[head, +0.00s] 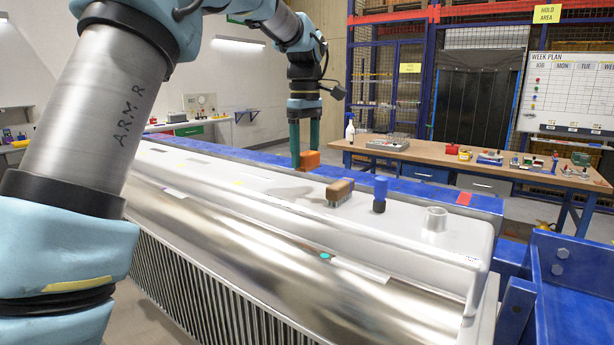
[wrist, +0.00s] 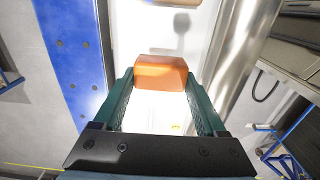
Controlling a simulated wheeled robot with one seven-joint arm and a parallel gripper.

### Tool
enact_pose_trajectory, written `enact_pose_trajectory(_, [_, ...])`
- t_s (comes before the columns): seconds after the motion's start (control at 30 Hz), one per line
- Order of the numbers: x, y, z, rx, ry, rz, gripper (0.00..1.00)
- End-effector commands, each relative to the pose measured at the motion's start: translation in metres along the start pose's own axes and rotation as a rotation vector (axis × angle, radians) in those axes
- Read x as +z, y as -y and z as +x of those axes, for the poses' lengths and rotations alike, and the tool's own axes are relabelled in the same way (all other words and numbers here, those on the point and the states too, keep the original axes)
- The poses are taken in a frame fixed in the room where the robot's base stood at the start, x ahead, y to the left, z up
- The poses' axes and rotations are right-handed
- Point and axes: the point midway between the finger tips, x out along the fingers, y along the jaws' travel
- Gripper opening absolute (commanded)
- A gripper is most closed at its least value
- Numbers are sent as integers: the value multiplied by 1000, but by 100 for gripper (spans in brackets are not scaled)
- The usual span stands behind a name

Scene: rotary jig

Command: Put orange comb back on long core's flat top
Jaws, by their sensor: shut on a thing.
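The orange comb (head: 309,160) shows as an orange block between the fingertips of my gripper (head: 306,150). In the wrist view the orange comb (wrist: 161,73) sits between the green fingers of my gripper (wrist: 160,85), which are shut on it. The long core (head: 240,185) is a long pale metal body with a flat white top, and its top also shows below the comb in the wrist view (wrist: 150,118). The comb appears over the core's far side, near the blue rail. I cannot tell whether it touches the top. Its underside is hidden.
On the flat top stand a brown-backed brush (head: 340,191), a blue-capped cylinder (head: 380,193) and a short white collar (head: 434,221). A blue frame (head: 570,275) rises at the right end. A wooden workbench (head: 440,157) with small items stands behind. The top left of the brush looks mostly clear.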

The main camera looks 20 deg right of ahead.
Motion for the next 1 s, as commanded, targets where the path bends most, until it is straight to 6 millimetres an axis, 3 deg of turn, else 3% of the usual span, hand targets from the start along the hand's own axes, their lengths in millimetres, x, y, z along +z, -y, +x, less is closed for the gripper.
enact_pose_trajectory(0.43, [-1, 1, 51, -1, 0, -1, 22])
enact_pose_trajectory(0.83, [0, 0, 58, 0, -1, 0, 22])
enact_pose_trajectory(0.87, [0, 0, 58, 1, -1, 0, 77])
enact_pose_trajectory(1.0, [0, 0, 57, 1, -1, 0, 93])
